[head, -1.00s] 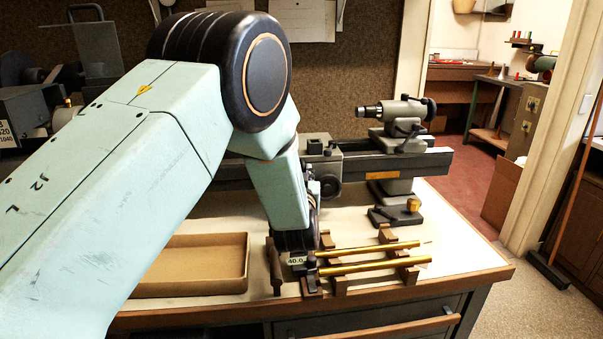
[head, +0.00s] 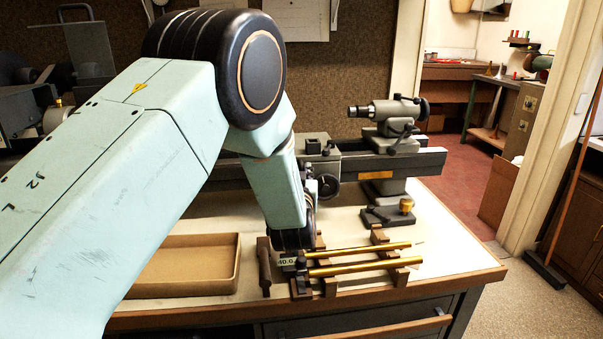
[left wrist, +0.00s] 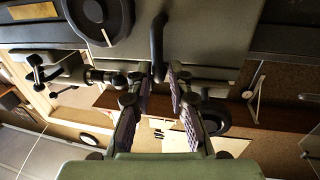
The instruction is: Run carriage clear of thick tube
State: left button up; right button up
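The grey carriage (head: 326,165) sits on the dark rail of the bench machine, left of the tailstock-like head (head: 390,118). Its black handwheel (head: 328,187) faces the front and also shows in the left wrist view (left wrist: 97,20). Two brass tubes (head: 362,265) lie across wooden rests at the bench front; one looks slightly thicker. In the left wrist view, my left gripper (left wrist: 158,78) has its fingers apart, with a dark lever (left wrist: 158,45) between or just beyond the tips. I cannot tell whether they touch it. In the head view my arm hides the fingers. My right gripper is not in view.
A shallow cardboard tray (head: 185,287) lies left of the tubes. A small black stand with a brass knob (head: 406,205) is behind them on the bench. Bare bench top (head: 440,230) shows at the right, and open floor lies beyond its edge.

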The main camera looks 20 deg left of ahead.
pick_arm(q)
jog(key=shift+o, duration=1)
jog(key=shift+f, duration=0.1)
jog(key=shift+s+d, duration=0.1)
jog(key=v, duration=0.7)
jog(key=shift+s, duration=0.15)
jog(key=shift+s, duration=0.1)
